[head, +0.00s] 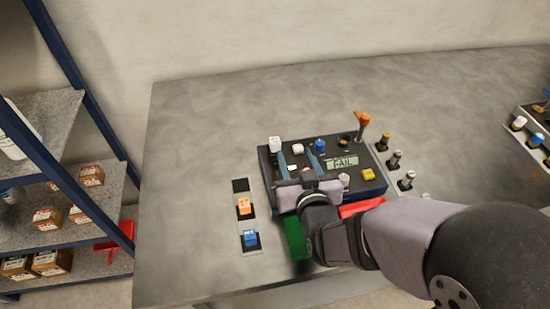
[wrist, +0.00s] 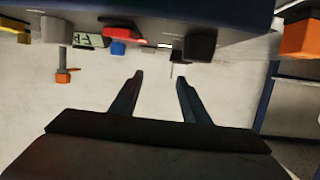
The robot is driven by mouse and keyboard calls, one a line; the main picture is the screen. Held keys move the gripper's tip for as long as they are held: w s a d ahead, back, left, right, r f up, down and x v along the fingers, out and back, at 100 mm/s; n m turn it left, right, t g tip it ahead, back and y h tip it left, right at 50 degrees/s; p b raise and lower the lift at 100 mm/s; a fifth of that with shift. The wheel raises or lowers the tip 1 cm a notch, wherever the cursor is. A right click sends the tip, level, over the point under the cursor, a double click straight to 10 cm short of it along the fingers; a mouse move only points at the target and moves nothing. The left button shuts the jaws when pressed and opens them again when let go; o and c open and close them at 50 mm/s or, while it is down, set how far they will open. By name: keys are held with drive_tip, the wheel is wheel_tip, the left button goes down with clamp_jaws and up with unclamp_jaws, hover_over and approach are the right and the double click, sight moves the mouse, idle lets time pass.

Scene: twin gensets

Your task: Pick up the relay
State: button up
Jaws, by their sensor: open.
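The word relay is on nothing that I can read, and I cannot tell which block it names. Candidates in the head view are an orange block (head: 243,208) and a blue block (head: 250,238) in a strip on the table, and a white block (head: 275,144) at the panel's back left corner. My gripper (head: 294,153) is over the left part of the dark control panel (head: 374,189), open, its fingers pointing toward the back. In the wrist view my gripper (wrist: 158,80) is empty. A dark block (wrist: 200,45) and an orange block (wrist: 298,38) show beyond it.
The panel display (head: 343,163) reads FAIL. An orange-topped lever (head: 361,125) stands at its back right, with several metal knobs beside the panel. Green and red pieces lie in front, partly hidden by my arm. A shelf (head: 60,130) stands left; the table's back left is clear.

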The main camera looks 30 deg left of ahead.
sight(276, 144)
drive_tip(key=a, duration=0.1)
drive_tip(key=s+y, duration=0.1)
drive_tip(key=s+a+b, duration=0.1)
drive_tip(key=shift+s+a+r+n+t+y, duration=0.15)
drive_tip(key=shift+a+r+n+t+y, duration=0.1)
drive_tip(key=shift+a+n+t+y, duration=0.1)
drive_tip(key=shift+p+x, duration=0.8)
drive_tip(key=shift+x, duration=1)
drive_tip(key=shift+p+x, duration=0.65)
drive_tip(key=shift+x, duration=1.25)
drive_tip(key=shift+d+f, duration=0.15)
clamp_jaws()
